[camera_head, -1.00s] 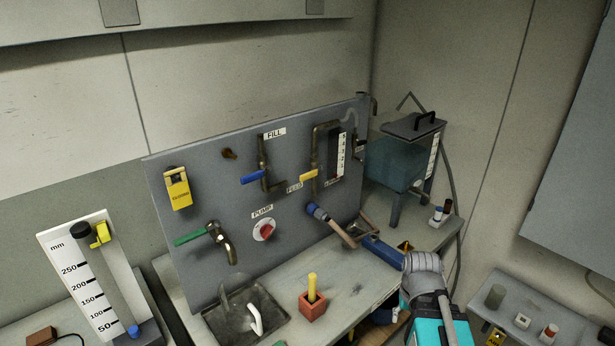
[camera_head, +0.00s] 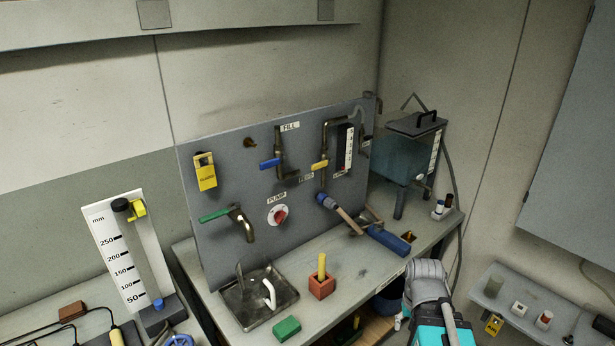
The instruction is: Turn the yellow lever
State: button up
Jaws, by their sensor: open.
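The yellow lever (camera_head: 320,165) sits on a dark vertical pipe in the upper right part of the grey upright panel (camera_head: 226,172). It points to the left and a little down across the pipe, and nothing touches it. A black gauge with a white scale (camera_head: 348,148) is close to its right. A blue lever (camera_head: 269,164) is on another pipe to its left, under the FILL label. My grey and teal arm part shows at the bottom right, well away from the lever. I cannot make out my gripper's fingers in this view.
A green-handled tap (camera_head: 217,214) and red PUMP knob (camera_head: 280,215) are lower on the panel. A blue-ended wooden tool (camera_head: 347,217), blue cylinder (camera_head: 388,240) and red block (camera_head: 321,287) are in front. A metal basin (camera_head: 240,307) and tank (camera_head: 400,158) flank the bench.

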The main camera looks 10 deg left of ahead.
aim_at(322, 164)
jog(key=k, duration=1.4)
jog(key=u, duration=0.45)
jog(key=i, duration=1.05)
jog(key=z, duration=0.05)
